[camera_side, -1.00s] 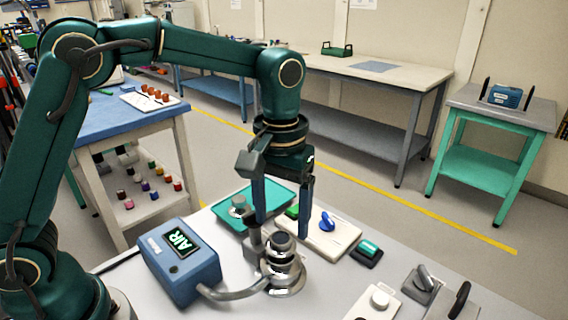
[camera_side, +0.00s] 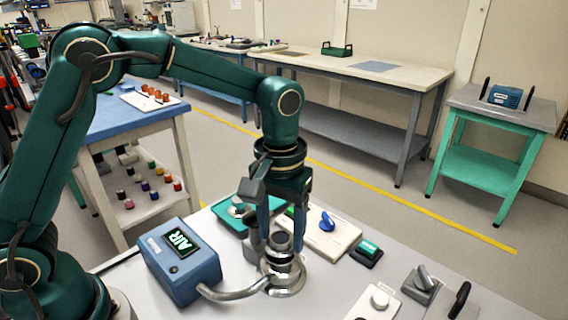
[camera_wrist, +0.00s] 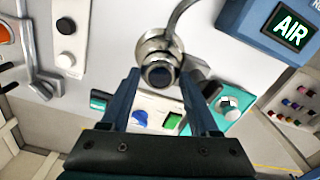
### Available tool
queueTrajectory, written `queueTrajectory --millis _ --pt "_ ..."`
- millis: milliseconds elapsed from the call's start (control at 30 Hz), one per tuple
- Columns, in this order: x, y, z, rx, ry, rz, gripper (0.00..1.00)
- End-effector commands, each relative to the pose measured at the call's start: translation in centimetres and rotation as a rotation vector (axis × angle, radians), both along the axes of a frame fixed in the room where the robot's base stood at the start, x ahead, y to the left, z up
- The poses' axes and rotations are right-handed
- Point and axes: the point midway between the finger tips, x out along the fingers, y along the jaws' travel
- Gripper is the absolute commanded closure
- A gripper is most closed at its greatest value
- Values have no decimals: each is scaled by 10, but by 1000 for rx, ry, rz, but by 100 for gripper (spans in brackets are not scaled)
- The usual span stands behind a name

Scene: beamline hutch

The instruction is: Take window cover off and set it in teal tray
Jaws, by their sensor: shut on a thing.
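The window cover (camera_side: 283,241), a small round dark-topped cap, sits on a shiny metal flanged fitting (camera_side: 284,281). In the wrist view the cover (camera_wrist: 159,75) lies between my fingertips, with the fitting's ring around it. My gripper (camera_side: 281,238) points straight down and is shut on the cover, one finger on each side. The cover appears still seated on the fitting; the exact contact is partly hidden. The teal tray (camera_side: 226,221) lies behind and left of the fitting, partly hidden by my gripper, with a grey round piece in it.
A blue box with an AIR display (camera_side: 180,262) stands close left, its grey hose running to the fitting. A pale board with a blue knob (camera_side: 327,221) and a dark block with a green top (camera_side: 367,250) lie behind right. Switch plates (camera_side: 375,301) are at front right.

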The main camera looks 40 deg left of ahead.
Motion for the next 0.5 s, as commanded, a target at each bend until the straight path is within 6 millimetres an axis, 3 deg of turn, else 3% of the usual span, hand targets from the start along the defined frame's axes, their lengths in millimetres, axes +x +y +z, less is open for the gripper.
queueTrajectory --millis 233,400,500 --pt "1 0 15 -2 -6 0 95" --pt "2 0 43 -2 -9 0 95" --pt "-3 25 56 0 -6 10 95"
